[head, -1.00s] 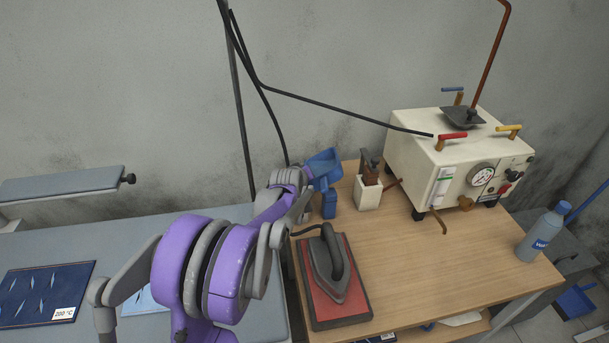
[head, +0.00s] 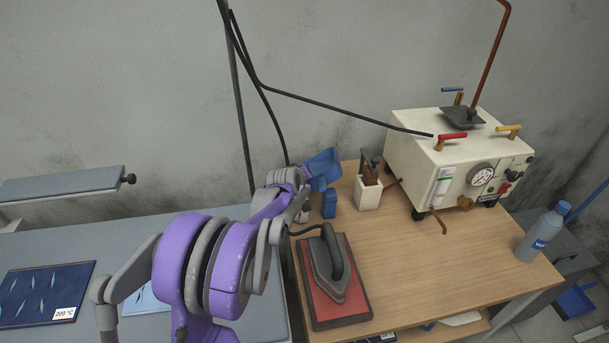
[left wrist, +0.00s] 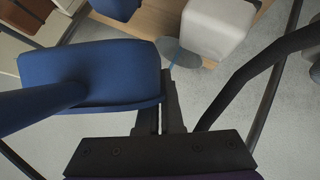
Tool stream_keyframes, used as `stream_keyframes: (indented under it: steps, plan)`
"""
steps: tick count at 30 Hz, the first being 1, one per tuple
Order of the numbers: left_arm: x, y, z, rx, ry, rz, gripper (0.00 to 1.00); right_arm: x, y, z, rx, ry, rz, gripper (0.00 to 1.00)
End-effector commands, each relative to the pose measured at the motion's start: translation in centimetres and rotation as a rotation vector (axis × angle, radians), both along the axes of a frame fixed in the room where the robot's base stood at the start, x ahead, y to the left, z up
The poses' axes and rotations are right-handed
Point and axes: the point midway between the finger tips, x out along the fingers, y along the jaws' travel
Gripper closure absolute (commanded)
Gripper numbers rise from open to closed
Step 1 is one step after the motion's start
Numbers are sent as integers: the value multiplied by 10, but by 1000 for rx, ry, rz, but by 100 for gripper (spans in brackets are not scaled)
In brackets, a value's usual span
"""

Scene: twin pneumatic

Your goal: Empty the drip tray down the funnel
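A blue, scoop-like piece (head: 323,163) stands at the back left of the wooden table, above a smaller blue block (head: 329,205). I cannot tell whether it is the drip tray or the funnel. My left gripper (left wrist: 162,112) is right beside it, mostly hidden behind my purple arm in the head view. In the left wrist view a blue rounded body (left wrist: 100,72) with a blue tube overlaps one fingertip. The fingers are close together with a narrow gap; any grip is unclear. My right gripper is out of view.
A white holder (head: 368,195) stands right of the blue pieces. An iron (head: 328,268) rests on a red pad in front. A cream boiler (head: 440,165) with coloured levers and a bottle (head: 543,232) are further right. Black cables hang behind. The table's middle is clear.

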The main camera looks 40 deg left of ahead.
Motion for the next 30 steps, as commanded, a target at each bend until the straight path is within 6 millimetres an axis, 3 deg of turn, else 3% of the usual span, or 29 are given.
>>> stream_keyframes:
  steps: [30]
  plan:
    - [0, 2, 2, -54, -13, 0, 100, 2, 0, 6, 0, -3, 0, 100]
